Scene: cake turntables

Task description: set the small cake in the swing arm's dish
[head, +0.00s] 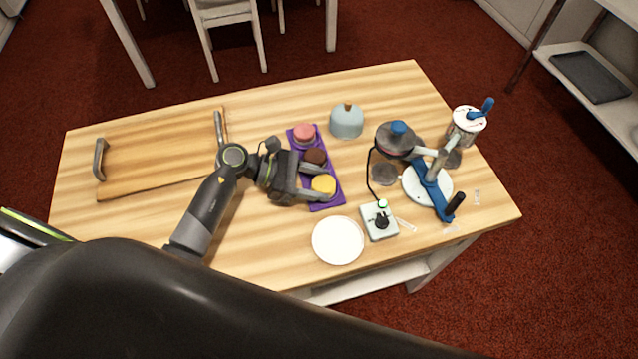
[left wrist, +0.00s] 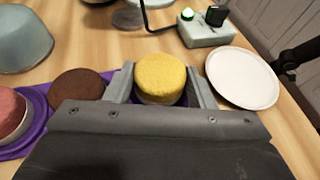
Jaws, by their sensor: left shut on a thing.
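A yellow round cake (head: 323,185) sits at the near end of a purple tray (head: 331,204). My left gripper (head: 316,182) is shut on it, with one finger on each side; the yellow cake (left wrist: 160,75) shows between the fingers in the left wrist view. A brown cake (head: 315,156) and a pink cake (head: 304,132) stand farther along the tray. The swing-arm device (head: 427,185) stands at the right, with a white disc, a blue bar and a black-handled end. A dark round part with a blue knob (head: 397,138) is beside it; which part is the dish is unclear. My right gripper is out of view.
A white plate (head: 338,240) lies near the front edge. A control box (head: 379,222) with a green light and a cable stands between plate and device. A wooden board (head: 160,158) with handles lies left.

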